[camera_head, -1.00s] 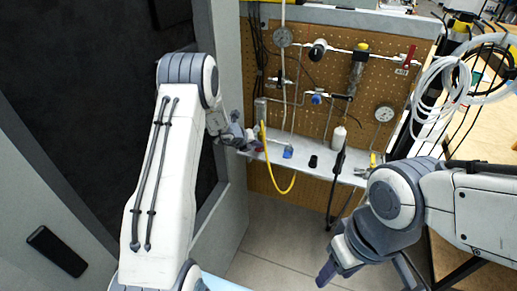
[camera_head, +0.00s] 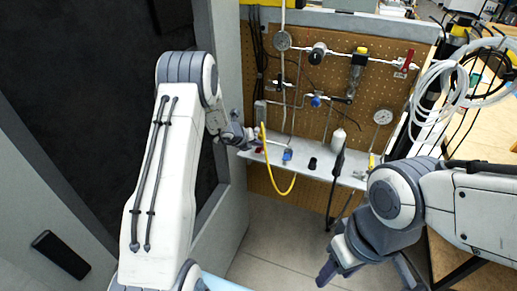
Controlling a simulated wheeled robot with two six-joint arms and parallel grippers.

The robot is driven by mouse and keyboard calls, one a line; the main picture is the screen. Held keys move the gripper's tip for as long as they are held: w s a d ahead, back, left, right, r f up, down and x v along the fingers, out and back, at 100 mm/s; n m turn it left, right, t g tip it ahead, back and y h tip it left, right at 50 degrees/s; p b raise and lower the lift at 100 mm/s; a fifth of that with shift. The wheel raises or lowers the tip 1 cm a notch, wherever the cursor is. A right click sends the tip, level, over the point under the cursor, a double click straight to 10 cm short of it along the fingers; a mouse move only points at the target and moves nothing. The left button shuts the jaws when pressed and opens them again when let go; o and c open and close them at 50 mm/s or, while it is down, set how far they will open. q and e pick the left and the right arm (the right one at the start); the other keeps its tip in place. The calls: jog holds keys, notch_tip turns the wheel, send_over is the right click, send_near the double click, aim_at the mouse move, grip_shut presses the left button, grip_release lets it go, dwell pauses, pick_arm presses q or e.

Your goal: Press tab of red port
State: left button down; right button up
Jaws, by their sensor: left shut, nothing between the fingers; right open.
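The red port (camera_head: 259,150) shows as a small dark red spot on the metal shelf, at the shelf's left end. Its tab is too small to make out. My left gripper (camera_head: 251,137) is shut, with its tips right by the red port and the upper end of the yellow hose. I cannot tell whether the tips touch the port. My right gripper (camera_head: 326,273) is open and empty, low in the view, well away from the shelf and over the floor.
The metal shelf (camera_head: 330,174) holds a blue port (camera_head: 287,155), a black port (camera_head: 312,163) and a white bottle (camera_head: 338,137). A yellow hose (camera_head: 278,190) hangs in a loop below the shelf. A pegboard (camera_head: 390,85) with gauges and tubing stands behind. Coiled white tubing (camera_head: 440,85) hangs at right.

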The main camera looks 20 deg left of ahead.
pick_arm(q)
notch_tip(320, 180, up, 5)
jog(key=p, duration=0.4)
dwell(0.3)
dwell(0.8)
